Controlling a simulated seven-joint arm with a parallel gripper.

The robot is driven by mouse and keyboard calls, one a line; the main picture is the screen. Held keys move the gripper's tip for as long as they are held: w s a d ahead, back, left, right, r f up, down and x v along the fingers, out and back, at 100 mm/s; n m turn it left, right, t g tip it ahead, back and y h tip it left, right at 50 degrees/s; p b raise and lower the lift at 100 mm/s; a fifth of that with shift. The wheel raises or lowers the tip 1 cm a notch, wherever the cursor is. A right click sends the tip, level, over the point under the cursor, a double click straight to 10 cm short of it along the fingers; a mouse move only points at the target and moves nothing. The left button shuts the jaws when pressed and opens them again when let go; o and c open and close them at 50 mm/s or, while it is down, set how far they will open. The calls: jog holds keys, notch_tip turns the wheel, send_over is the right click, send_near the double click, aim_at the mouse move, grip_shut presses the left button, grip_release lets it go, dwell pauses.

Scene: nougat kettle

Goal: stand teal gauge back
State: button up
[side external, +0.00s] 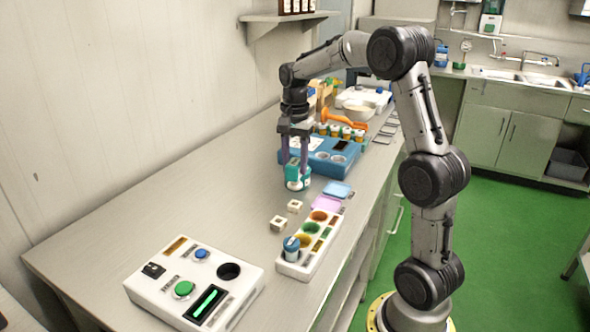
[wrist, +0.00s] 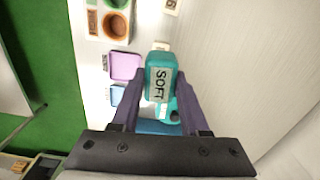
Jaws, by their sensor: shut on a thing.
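The teal gauge (side external: 304,182) is between the fingers of my gripper (side external: 293,170), above the bench. In the wrist view the gauge (wrist: 161,75) shows a teal block with a label reading SOFT, between the purple fingers of my gripper (wrist: 157,92). My gripper is shut on it. A white rack (side external: 289,267) with orange, green and yellow wells lies nearer the camera. A teal-blue gauge-like piece (side external: 291,247) stands at its near end. The rack's orange well (wrist: 117,25) also shows in the wrist view. The held gauge's underside is hidden.
A pink pad (side external: 326,204) and a blue pad (side external: 338,189) lie beyond the rack. Two small cream blocks (side external: 278,223) sit left of it. A white control box (side external: 195,284) is at the near left. A blue station (side external: 333,162) stands behind the gauge. Bench space at left is clear.

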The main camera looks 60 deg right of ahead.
jog(key=shift+r, duration=0.25)
